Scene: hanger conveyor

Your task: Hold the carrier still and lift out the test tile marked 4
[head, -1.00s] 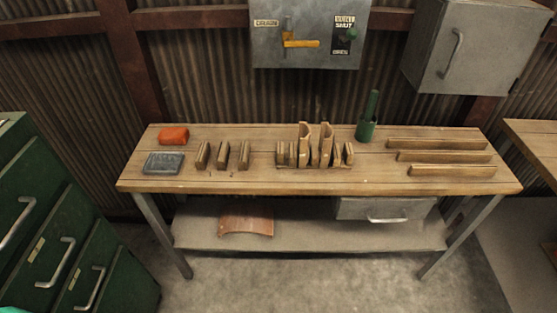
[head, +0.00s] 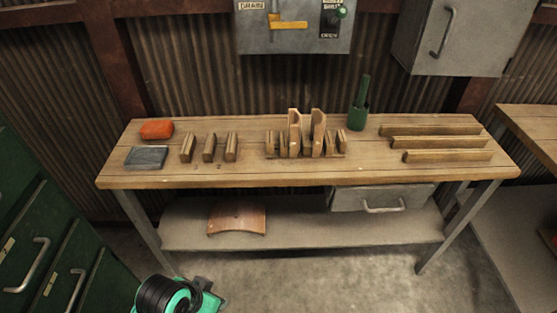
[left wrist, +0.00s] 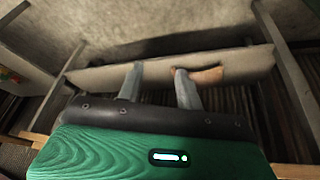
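I see neither the carrier nor a test tile marked 4 in either view. My left gripper (left wrist: 158,68) shows in the left wrist view with its two grey fingers apart and nothing between them. It faces the underside area of the workbench. In the head view, a green and black part of my own arm shows at the bottom left, with no fingers visible. My right gripper is in neither view.
A wooden workbench (head: 300,172) spans the head view, holding an orange block (head: 157,129), a grey block (head: 146,157), several wooden slotted pieces and a green holder (head: 359,112). A curved brown sheet (head: 237,218) lies on its lower shelf. A green drawer cabinet (head: 62,255) stands left.

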